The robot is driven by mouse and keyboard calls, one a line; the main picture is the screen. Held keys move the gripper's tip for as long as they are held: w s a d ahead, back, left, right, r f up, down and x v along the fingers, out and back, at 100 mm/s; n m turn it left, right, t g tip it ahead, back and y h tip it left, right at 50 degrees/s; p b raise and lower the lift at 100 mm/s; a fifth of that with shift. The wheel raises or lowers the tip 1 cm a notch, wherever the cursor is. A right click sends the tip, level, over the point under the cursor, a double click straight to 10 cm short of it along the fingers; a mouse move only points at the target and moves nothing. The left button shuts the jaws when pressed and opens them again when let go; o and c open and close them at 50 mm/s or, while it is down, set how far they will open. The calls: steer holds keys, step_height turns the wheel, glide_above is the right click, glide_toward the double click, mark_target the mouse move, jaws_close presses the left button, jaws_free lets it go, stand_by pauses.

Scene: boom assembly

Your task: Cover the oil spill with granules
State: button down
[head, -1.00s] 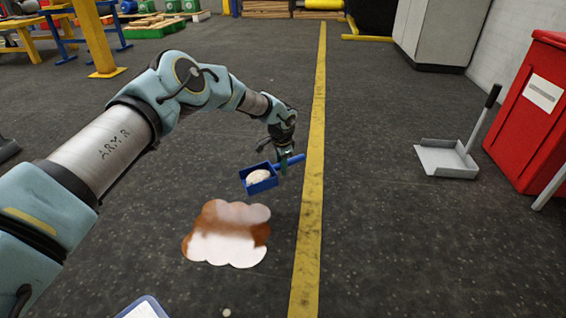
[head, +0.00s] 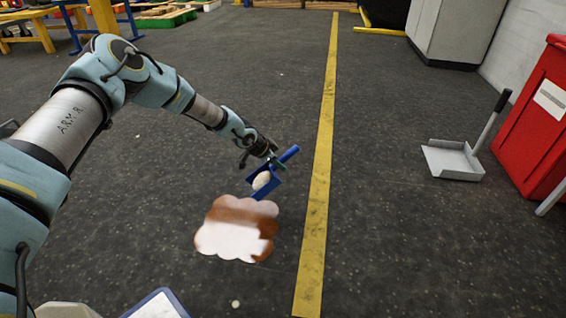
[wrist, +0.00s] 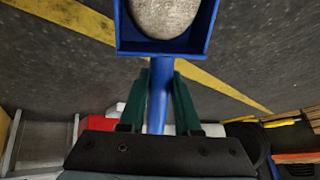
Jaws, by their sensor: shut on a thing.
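My gripper (head: 274,162) is shut on the handle of a blue scoop (head: 256,187). In the wrist view, the green fingers (wrist: 160,98) close around the blue handle (wrist: 160,85). Pale granules (head: 262,180) lie in the scoop; they also show in the wrist view (wrist: 165,14). The scoop is tilted, at the far edge of the brown oil spill (head: 265,227) on the floor. White granules (head: 232,241) cover the front and middle of the spill; brown shows at the back and right. Whether the scoop touches the floor cannot be told.
A blue-rimmed container (head: 158,304) with white contents is at the bottom edge. A yellow line (head: 318,185) runs right of the spill. A grey dustpan (head: 452,160) and red bin (head: 545,125) stand at the right. The floor around the spill is mostly clear.

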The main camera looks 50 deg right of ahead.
mark_target(273, 173)
steer(key=shift+w+a+r+g+h+b, duration=0.25)
steer(key=shift+a+r+g+h+b, duration=0.1)
steer(key=shift+a+h, duration=0.4)
steer(key=shift+s+a, duration=0.1)
steer(key=shift+s, duration=0.25)
steer(key=shift+s+a+b, duration=0.25)
steer(key=shift+a+b, duration=0.25)
steer(key=shift+b, duration=0.05)
steer(key=shift+s+a+b, duration=0.2)
steer(key=shift+a+b, duration=0.3)
steer(key=shift+b, duration=0.05)
steer(key=s+a+b, duration=0.7)
steer(key=a, duration=0.4)
steer(key=shift+w+a+p, duration=2.7)
steer(key=shift+w+p, duration=0.65)
steer(key=shift+w, duration=0.95)
steer(key=w+d+p, duration=0.7)
steer(key=w+d, duration=0.1)
steer(key=d, duration=0.5)
steer(key=shift+w+d, duration=0.2)
